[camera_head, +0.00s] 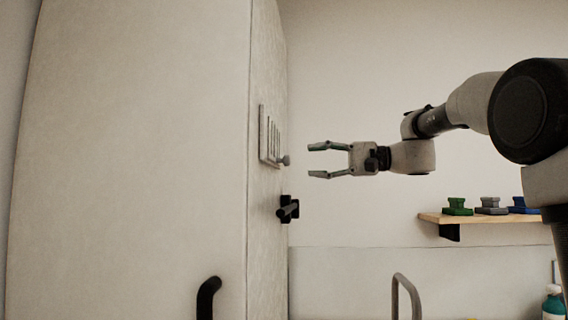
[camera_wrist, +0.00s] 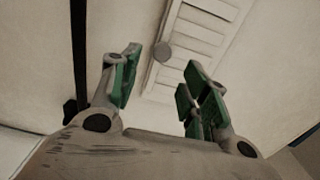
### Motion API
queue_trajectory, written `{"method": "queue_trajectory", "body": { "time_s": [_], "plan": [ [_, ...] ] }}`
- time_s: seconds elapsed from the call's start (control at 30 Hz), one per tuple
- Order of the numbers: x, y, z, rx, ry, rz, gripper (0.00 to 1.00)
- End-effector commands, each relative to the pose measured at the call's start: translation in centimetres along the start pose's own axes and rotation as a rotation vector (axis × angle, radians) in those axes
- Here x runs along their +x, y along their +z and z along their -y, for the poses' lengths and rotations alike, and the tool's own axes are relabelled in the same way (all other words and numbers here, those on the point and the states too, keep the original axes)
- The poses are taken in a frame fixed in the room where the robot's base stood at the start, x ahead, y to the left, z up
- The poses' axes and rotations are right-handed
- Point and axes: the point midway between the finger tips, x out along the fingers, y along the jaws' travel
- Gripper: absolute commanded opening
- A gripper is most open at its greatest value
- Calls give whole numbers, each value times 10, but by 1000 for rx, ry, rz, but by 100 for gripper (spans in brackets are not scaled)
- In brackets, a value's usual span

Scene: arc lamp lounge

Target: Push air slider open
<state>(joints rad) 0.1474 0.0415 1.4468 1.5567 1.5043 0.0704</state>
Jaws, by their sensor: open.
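The air slider is a pale slatted vent plate (camera_head: 269,137) on the narrow side face of a tall pale cabinet. A small round grey knob (camera_head: 286,160) sticks out near its lower edge. In the wrist view the slatted plate (camera_wrist: 209,28) is at the top, and the knob (camera_wrist: 163,51) shows between my fingers, beyond their tips. My gripper (camera_head: 318,160) is open and empty, level with the knob and to its right, with a small gap between. It also shows in the wrist view (camera_wrist: 162,72), green pads apart. Whether the vent's slots are covered is too small to tell.
A black latch-like fitting (camera_head: 288,209) juts out below the vent. A dark curved handle (camera_head: 208,297) is on the cabinet's front. A wooden shelf (camera_head: 480,217) holds green, grey and blue pieces at right. A metal faucet-like hoop (camera_head: 406,292) stands below. Space around my gripper is clear.

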Motion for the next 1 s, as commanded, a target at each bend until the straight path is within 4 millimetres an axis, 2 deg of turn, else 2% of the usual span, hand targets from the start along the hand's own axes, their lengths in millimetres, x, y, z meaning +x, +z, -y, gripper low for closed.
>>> {"method": "queue_trajectory", "body": {
  "time_s": [0.13, 0.4, 0.5, 0.63, 0.87, 1.0],
  "plan": [
    [13, 6, 1, 12, -12, 28, 45],
    [59, 8, 1, 13, -10, 27, 45],
    [70, 7, 1, 13, -10, 25, 45],
    [78, 7, 1, 13, -9, 23, 45],
    [78, 7, 1, 13, -9, 22, 45],
    [78, 7, 1, 13, -9, 22, 24]
  ]
}}
